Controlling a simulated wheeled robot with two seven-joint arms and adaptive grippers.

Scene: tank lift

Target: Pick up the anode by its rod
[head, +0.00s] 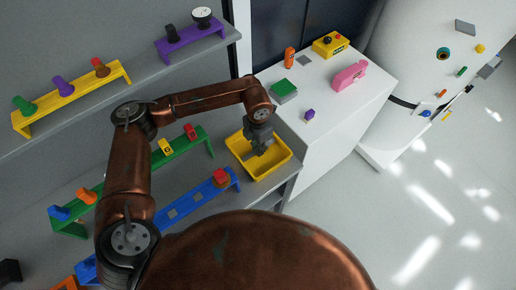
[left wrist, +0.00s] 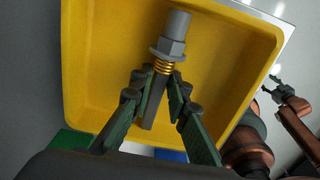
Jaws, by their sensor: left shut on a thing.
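The anode (left wrist: 174,32) is a grey cylinder with a hex collar, a gold threaded band and a darker straight bar below it. It lies in the yellow tray (left wrist: 100,55), which stands at the shelf's end in the head view (head: 279,163). My left gripper (left wrist: 160,88) reaches down into the tray, its green-padded fingers closed on the bar just below the gold band. In the head view the left gripper (head: 260,146) largely hides the anode. My right gripper (left wrist: 271,85) shows small at the right of the left wrist view, its fingers apart and empty.
A green rack (head: 130,180) and a blue rack (head: 185,205) with coloured pieces stand left of the tray. A white cabinet (head: 335,120) with small objects stands to the right. A big white tank (head: 410,50) is beyond it.

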